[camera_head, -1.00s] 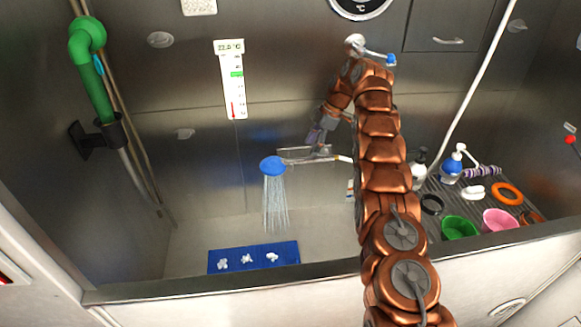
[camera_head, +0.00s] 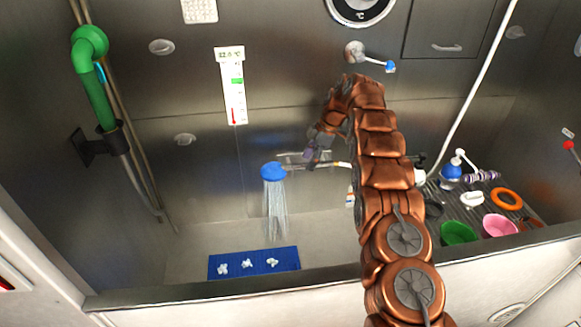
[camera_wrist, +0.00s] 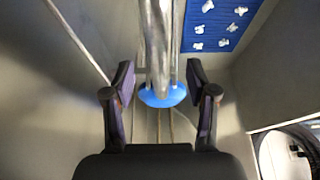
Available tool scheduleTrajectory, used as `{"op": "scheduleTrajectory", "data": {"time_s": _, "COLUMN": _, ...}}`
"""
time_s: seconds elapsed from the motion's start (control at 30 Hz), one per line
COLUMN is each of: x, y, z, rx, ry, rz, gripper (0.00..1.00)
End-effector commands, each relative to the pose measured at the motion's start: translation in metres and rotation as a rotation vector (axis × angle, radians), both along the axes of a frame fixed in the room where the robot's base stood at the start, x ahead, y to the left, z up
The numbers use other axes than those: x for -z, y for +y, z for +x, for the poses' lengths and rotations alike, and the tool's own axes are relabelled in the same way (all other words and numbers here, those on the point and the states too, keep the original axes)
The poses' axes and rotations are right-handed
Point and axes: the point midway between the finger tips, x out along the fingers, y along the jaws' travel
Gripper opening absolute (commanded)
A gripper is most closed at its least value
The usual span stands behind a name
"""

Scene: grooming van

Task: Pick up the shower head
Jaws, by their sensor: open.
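The shower head (camera_head: 273,171) has a blue disc and a metallic handle that runs right. Water sprays down from it in the head view. In the wrist view my gripper (camera_wrist: 161,92) is open, with one dark finger on each side of the shower head. I cannot tell whether the fingers touch it.
A blue mat (camera_head: 253,263) with white tufts lies in the tub below. A green pipe (camera_head: 95,85) stands at the left wall.

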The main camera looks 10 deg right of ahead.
Motion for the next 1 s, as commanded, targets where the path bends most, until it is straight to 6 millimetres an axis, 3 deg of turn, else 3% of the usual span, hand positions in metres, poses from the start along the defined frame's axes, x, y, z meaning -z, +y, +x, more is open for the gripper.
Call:
{"op": "scheduleTrajectory", "data": {"time_s": 0.3, "x": 0.019, "y": 0.008, "z": 0.000, "rx": -0.001, "ry": 0.000, "rz": 0.000, "gripper": 0.57}}
{"op": "scheduleTrajectory", "data": {"time_s": 0.57, "x": 0.021, "y": 0.009, "z": 0.000, "rx": -0.001, "ry": -0.001, "rz": 0.000, "gripper": 0.57}}
{"op": "scheduleTrajectory", "data": {"time_s": 1.0, "x": 0.020, "y": 0.009, "z": 0.000, "rx": -0.001, "ry": -0.001, "rz": 0.000, "gripper": 0.14}}
